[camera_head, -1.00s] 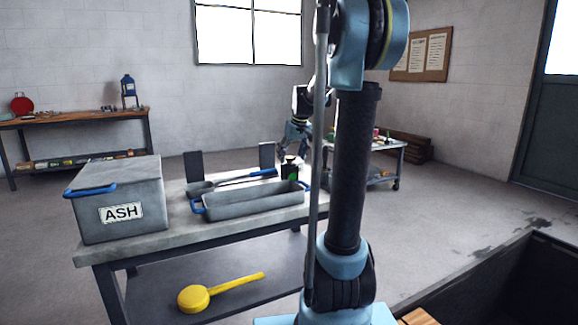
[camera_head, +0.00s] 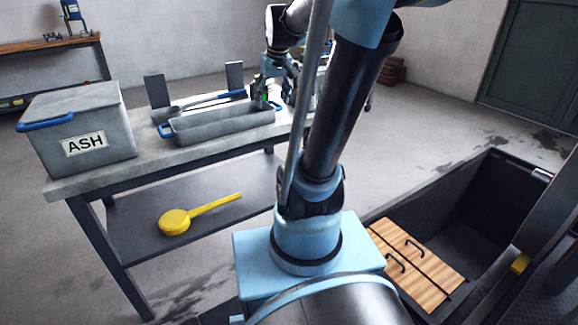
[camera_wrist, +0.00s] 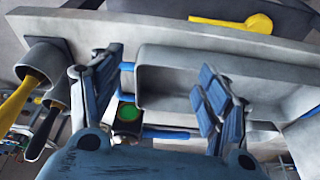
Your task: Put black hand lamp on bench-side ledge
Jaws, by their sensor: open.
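The black hand lamp (camera_head: 262,100), a small dark box with a green lens, stands on the grey workbench (camera_head: 62,186) at the right end of the metal tray. In the wrist view the lamp (camera_wrist: 128,112) shows between my fingers, nearer the left finger and partly hidden by my gripper's body. My gripper (camera_wrist: 155,88) is open, with its two blue-grey fingers apart and nothing held. In the head view my gripper (camera_head: 272,80) is at the lamp, partly overlapping it. I cannot tell which surface is the bench-side ledge.
A grey ASH box (camera_head: 80,125) and the metal tray (camera_head: 222,123) with blue handles stand on the bench. A yellow ladle-like tool (camera_head: 175,221) lies on the lower shelf. Wooden boards (camera_head: 415,262) lie in a dark walled enclosure at right.

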